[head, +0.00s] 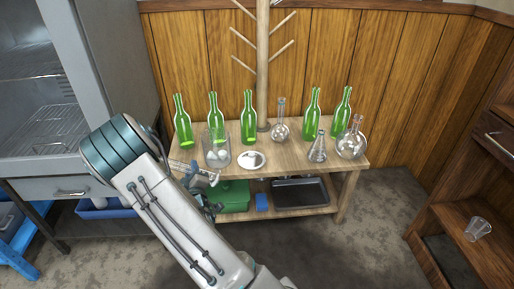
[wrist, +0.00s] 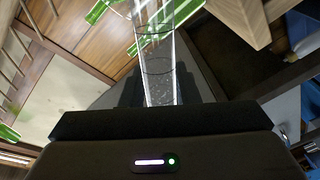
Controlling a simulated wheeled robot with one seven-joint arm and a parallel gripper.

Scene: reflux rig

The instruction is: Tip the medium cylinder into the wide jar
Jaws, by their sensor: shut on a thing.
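The clear medium cylinder (wrist: 157,62) is in my gripper (wrist: 160,100), which is shut on it in the wrist view. In the head view the cylinder (head: 190,170) is steeply tilted, nearly lying flat, at the left front corner of the wooden table. My gripper (head: 212,186) is at its right end, partly hidden by my arm. The wide jar (head: 216,150) is clear glass with pale contents low inside, and stands upright on the table just behind and above the cylinder in the picture. I cannot tell whether the cylinder holds anything.
Several green bottles (head: 249,120) line the table's back. A white dish (head: 252,160) is right of the jar. Flasks (head: 318,148) stand farther right. A wooden post with pegs (head: 263,60) rises behind. A green box (head: 232,196) and dark tray (head: 300,191) sit below.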

